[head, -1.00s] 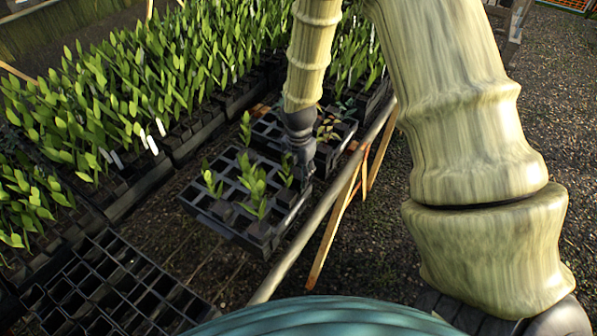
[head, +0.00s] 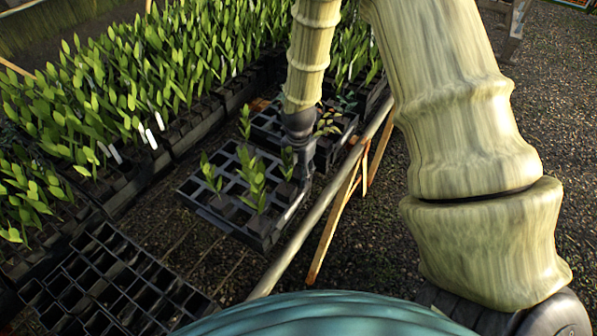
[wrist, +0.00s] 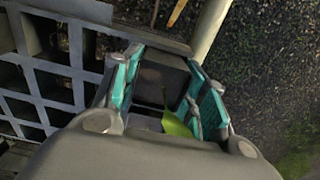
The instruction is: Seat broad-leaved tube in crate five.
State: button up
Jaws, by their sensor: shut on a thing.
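My gripper (wrist: 163,84) is shut on a dark square tube (wrist: 160,74) with a green leaf (wrist: 178,126) showing at its near side. In the head view my gripper (head: 303,178) is at the right side of a black grid crate (head: 196,206), close to its right rim. A leafy sprig (head: 287,160) shows just left of the gripper. The crate holds several leafy seedlings (head: 252,180) and has empty cells. In the wrist view the crate grid (wrist: 60,68) lies left of the tube. I cannot tell whether the tube's lower end is inside a cell.
Another black crate (head: 268,128) with small plants stands behind. Dense rows of seedlings (head: 110,100) fill the left. An empty black crate (head: 95,290) lies at the front left. A pole rail (head: 318,222) runs along the right, with gravel (head: 385,235) beyond it.

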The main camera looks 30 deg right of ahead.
jog(key=shift+f, duration=0.25)
dwell(0.4)
jog(key=o, duration=1.2)
notch_tip(320, 180, up, 12)
dwell(0.6)
